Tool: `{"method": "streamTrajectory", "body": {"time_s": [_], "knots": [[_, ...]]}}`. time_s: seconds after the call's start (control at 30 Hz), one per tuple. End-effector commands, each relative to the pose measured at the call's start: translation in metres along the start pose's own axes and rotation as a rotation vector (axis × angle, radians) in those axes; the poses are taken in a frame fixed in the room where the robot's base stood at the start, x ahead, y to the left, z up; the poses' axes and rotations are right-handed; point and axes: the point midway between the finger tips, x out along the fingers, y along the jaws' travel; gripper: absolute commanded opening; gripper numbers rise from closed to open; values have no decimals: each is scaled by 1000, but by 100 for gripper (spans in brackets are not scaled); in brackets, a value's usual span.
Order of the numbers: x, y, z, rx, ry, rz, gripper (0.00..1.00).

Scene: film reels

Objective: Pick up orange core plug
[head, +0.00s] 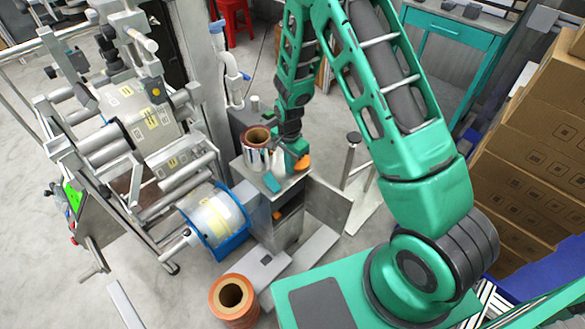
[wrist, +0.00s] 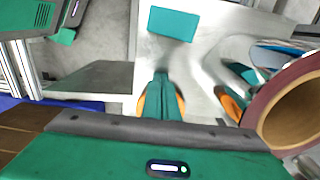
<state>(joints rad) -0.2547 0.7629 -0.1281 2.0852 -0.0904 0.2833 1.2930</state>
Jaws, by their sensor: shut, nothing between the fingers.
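The orange core plug (head: 304,162) sits on the metal cabinet top (head: 250,175), near its right edge. In the wrist view the orange core plug (wrist: 180,101) shows on both sides of my fingers, its middle hidden behind them. My gripper (wrist: 162,80) is shut with its fingers together. It points down at the plug, over or against it; I cannot tell whether they touch. In the head view my gripper (head: 297,150) is partly hidden by my wrist.
A shiny film roll with a brown core (head: 257,148) stands close beside my gripper; its rim (wrist: 268,105) is at the right in the wrist view. A teal block (head: 272,182) lies on the cabinet top. An orange piece (head: 278,215) is in the cabinet's open compartment.

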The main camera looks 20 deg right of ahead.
Motion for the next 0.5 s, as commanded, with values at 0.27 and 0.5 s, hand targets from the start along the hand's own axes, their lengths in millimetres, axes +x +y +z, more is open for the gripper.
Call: {"method": "streamTrajectory", "body": {"time_s": [0.27,0.5], "knots": [[0,-2,2,-6,0,1,0],[-10,-3,3,-7,1,-1,0]]}}
